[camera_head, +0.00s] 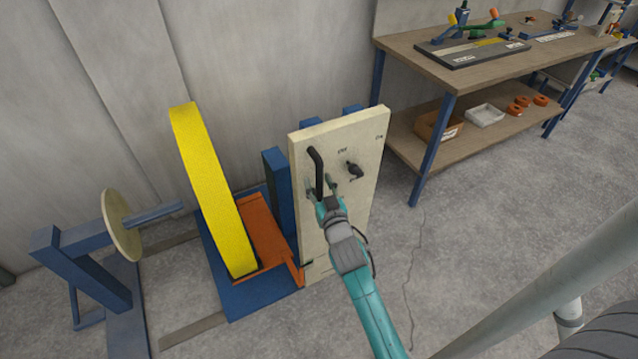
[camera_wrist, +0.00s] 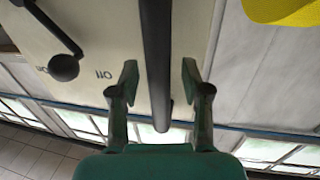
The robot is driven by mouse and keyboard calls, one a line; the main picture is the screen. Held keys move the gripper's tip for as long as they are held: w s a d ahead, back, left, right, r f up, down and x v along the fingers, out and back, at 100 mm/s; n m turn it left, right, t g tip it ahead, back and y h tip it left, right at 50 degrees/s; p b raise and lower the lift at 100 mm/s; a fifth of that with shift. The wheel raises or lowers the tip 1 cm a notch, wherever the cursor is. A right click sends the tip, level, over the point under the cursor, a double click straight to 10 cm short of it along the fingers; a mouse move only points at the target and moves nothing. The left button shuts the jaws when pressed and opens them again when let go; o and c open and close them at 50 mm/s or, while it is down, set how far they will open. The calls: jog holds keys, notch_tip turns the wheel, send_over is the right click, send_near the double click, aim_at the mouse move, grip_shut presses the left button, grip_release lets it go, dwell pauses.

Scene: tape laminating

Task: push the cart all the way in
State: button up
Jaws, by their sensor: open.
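The cart appears to be the low blue base (camera_head: 230,300) with an orange cradle (camera_head: 268,237) on it and a cream upright panel (camera_head: 348,222) at its right end. A large yellow roll (camera_head: 208,190) stands upright in the cradle. The panel bears a vertical black bar handle (camera_head: 317,172) and a black crank knob (camera_head: 355,171). My gripper (camera_head: 320,190) is at the handle. In the wrist view, my gripper (camera_wrist: 160,82) is open, with the handle (camera_wrist: 156,50) between its fingers and a gap on each side. The knob (camera_wrist: 64,67) is at the upper left there.
A blue stand (camera_head: 85,270) with a round disc (camera_head: 122,225) and a shaft is left of the cart. Floor strips (camera_head: 192,330) run between them. A workbench (camera_head: 420,60) stands at the right. Open floor lies in front of it. A wall is behind the cart.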

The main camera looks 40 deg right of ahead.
jog(key=shift+w+d, duration=0.1)
jog(key=shift+w, duration=0.05)
grip_shut()
dwell(0.4)
